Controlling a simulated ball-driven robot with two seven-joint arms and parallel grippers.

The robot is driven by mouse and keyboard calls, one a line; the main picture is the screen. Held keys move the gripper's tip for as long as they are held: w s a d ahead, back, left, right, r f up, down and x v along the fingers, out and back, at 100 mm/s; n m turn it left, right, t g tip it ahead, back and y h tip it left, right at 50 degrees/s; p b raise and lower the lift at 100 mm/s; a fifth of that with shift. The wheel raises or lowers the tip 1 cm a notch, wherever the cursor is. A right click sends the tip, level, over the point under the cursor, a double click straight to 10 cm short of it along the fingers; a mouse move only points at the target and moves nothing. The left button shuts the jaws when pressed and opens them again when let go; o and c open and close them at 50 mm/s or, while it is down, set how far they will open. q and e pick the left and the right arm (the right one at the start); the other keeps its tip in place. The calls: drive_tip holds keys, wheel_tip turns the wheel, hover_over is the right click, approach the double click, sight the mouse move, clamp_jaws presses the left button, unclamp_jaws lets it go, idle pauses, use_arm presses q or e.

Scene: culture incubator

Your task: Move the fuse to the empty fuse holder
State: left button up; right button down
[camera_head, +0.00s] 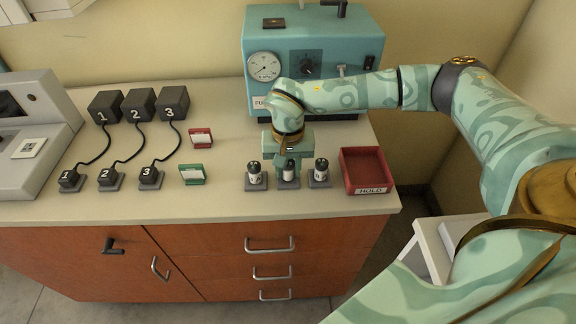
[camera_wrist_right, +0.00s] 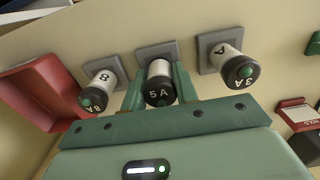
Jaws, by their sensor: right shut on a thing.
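My right gripper (camera_head: 288,162) reaches down from above onto the middle of three upright fuses. In the right wrist view its two green fingers (camera_wrist_right: 158,84) are shut on the 5A fuse (camera_wrist_right: 159,92), a white cylinder with a black cap and green dot. This fuse (camera_head: 288,175) stands at a grey square base (camera_wrist_right: 158,51); I cannot tell whether it is lifted at all. The 8A fuse (camera_wrist_right: 100,90) and the 3A fuse (camera_wrist_right: 236,68) stand on their own bases to either side, apart from the fingers. I see no empty fuse holder; the arm hides part of the blue machine's front. My left gripper is out of view.
The blue machine (camera_head: 330,32) with gauge and dial stands behind. A red HOLD tray (camera_head: 367,171) is right of the fuses. Small red (camera_head: 201,137) and green (camera_head: 193,174) card stands and numbered black blocks (camera_head: 139,105) with cables are left. The counter's front edge is close.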

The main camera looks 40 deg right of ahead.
drive_tip(key=shift+f, duration=0.3)
drive_tip(key=c, duration=1)
unclamp_jaws()
wheel_tip(320, 180, up, 16)
drive_tip(key=p, duration=0.3)
drive_tip(key=shift+r+p, duration=0.15)
drive_tip(key=shift+p, duration=0.25)
drive_tip(key=shift+a, duration=0.1)
